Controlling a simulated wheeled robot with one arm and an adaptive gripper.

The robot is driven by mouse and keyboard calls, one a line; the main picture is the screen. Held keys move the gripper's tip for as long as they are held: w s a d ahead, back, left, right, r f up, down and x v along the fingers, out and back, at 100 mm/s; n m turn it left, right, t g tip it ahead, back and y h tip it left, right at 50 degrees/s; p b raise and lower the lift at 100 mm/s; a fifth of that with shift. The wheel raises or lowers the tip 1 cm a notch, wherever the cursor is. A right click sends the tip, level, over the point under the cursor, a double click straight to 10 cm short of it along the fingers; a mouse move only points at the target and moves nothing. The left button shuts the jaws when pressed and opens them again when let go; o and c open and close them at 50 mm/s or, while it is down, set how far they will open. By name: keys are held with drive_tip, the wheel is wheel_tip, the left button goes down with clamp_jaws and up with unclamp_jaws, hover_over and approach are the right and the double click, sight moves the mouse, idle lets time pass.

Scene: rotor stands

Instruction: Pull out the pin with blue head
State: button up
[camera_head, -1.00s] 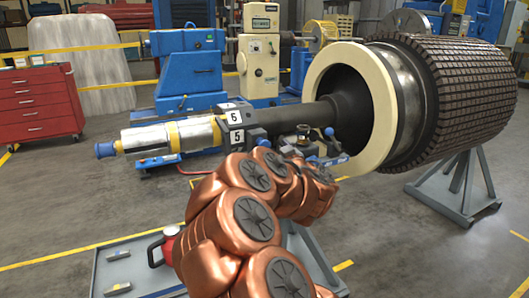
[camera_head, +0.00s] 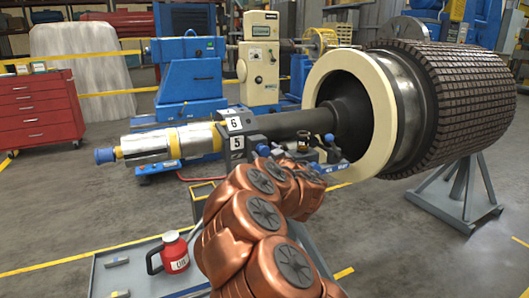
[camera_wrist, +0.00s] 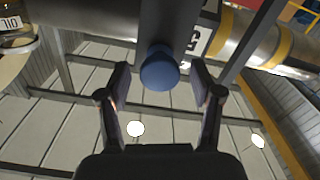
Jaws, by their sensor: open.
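The round blue head (camera_wrist: 160,70) of the pin shows in the wrist view, at the end of a dark grey block or post. My gripper (camera_wrist: 160,82) is open, with one finger on each side of the head and a visible gap to both. It holds nothing. The pin's shaft is hidden. In the head view a small blue knob (camera_head: 263,150) sits by the clamp with the 6 and 5 labels (camera_head: 236,134); I cannot tell if it is the same head.
The dark shaft (camera_head: 285,122) runs into the large rotor (camera_head: 455,95) at the right. A small cup (camera_head: 303,141) stands near the clamp. A red oil can (camera_head: 174,252) is on the grey tray (camera_head: 140,272). A red tool chest (camera_head: 32,108) stands at the left.

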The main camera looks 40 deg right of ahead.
drive_tip(key=shift+w+d, duration=0.2)
drive_tip(key=shift+w, duration=0.35)
clamp_jaws()
idle(0.4)
